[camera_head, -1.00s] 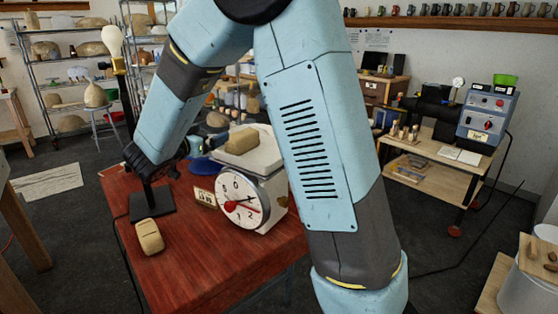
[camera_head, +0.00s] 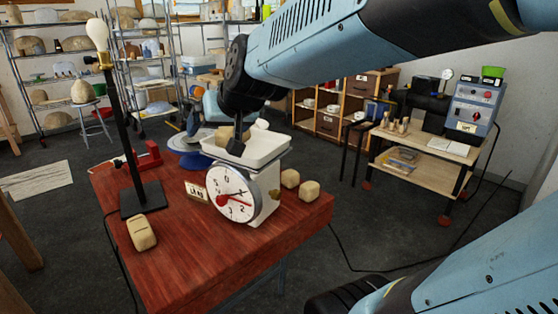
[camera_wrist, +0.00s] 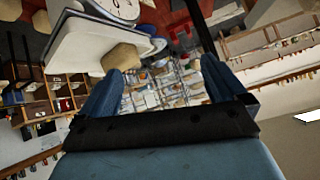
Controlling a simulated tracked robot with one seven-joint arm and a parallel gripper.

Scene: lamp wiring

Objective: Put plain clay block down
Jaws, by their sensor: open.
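A plain tan clay block (camera_head: 226,133) rests in the white pan (camera_head: 270,150) of the dial scale (camera_head: 233,194). My gripper (camera_head: 237,146) is over the pan, right beside that block, its dark fingers partly hiding it. In the wrist view the two blue fingers (camera_wrist: 162,78) are wide apart with nothing between them. The block (camera_wrist: 121,58) lies on the pan just beyond the left finger. Another tan block (camera_head: 142,232), with marks on its top, lies at the table's front left. Two more tan blocks, one (camera_head: 290,178) behind the other (camera_head: 309,190), sit right of the scale.
A black lamp stand (camera_head: 140,198) with a bulb (camera_head: 97,34) rises at the table's left. A small card (camera_head: 195,191), a blue wheel (camera_head: 190,142) and a red item (camera_head: 148,155) are near the scale. The front of the red table (camera_head: 215,262) is bare.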

